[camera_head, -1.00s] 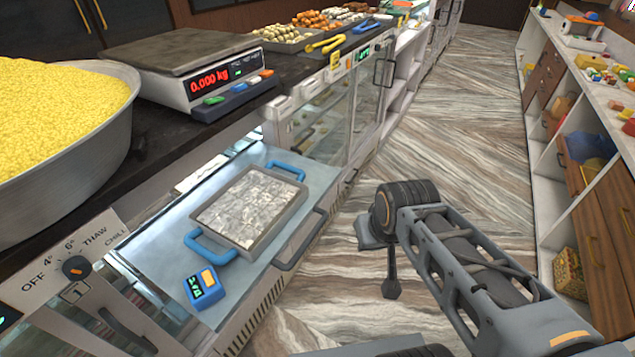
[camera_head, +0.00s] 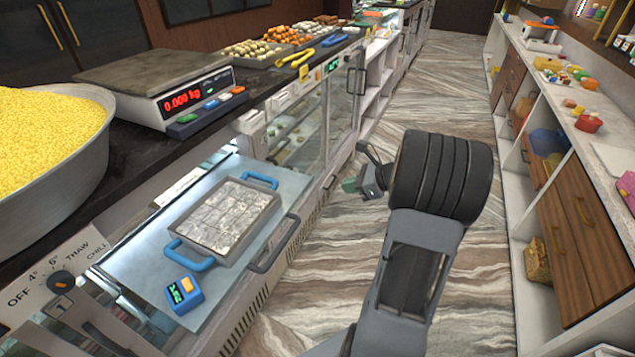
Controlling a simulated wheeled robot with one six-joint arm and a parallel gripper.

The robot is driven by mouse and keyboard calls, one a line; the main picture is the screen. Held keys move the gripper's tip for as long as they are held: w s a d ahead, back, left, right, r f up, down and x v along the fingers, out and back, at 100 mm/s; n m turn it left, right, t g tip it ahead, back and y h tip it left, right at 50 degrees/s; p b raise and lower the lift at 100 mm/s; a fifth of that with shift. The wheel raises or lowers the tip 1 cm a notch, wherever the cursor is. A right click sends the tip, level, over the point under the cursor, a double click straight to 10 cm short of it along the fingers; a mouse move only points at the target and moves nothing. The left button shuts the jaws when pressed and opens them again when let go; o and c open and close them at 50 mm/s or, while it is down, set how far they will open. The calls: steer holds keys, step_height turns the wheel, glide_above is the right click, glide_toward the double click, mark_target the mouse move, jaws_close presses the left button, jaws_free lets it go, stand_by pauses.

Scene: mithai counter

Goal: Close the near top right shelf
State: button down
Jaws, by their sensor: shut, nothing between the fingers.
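A light-blue pulled-out shelf (camera_head: 150,258) stands open from the left counter's lower front, with a dark bar handle (camera_head: 275,246) on its outer edge. It carries a grey metal tray (camera_head: 226,212) with blue handles and a small blue device (camera_head: 183,293). My gripper (camera_head: 364,184) is at the end of my arm, over the aisle to the right of the shelf and clear of its handle. It is shut and empty. It is small in view and partly hidden by my thick dark wrist joint.
The left counter holds a scale (camera_head: 170,95), a large bowl of yellow grains (camera_head: 45,175) and sweet trays farther back. Glass-fronted cases (camera_head: 308,130) line its front. Wooden drawers and open shelves (camera_head: 570,230) run along the right. The striped aisle floor (camera_head: 440,95) is clear.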

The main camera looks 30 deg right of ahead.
steer(key=d+m, duration=0.1)
steer(key=d, duration=0.1)
steer(key=t+p, duration=0.1)
steer(key=p, duration=0.1)
glide_toward(309, 185)
steer(key=f+x, duration=0.1)
steer(key=x, duration=0.4)
steer(key=shift+w+a+m+p, duration=0.3)
steer(key=shift+w+a+p, duration=0.15)
steer(key=shift+w+a, duration=0.2)
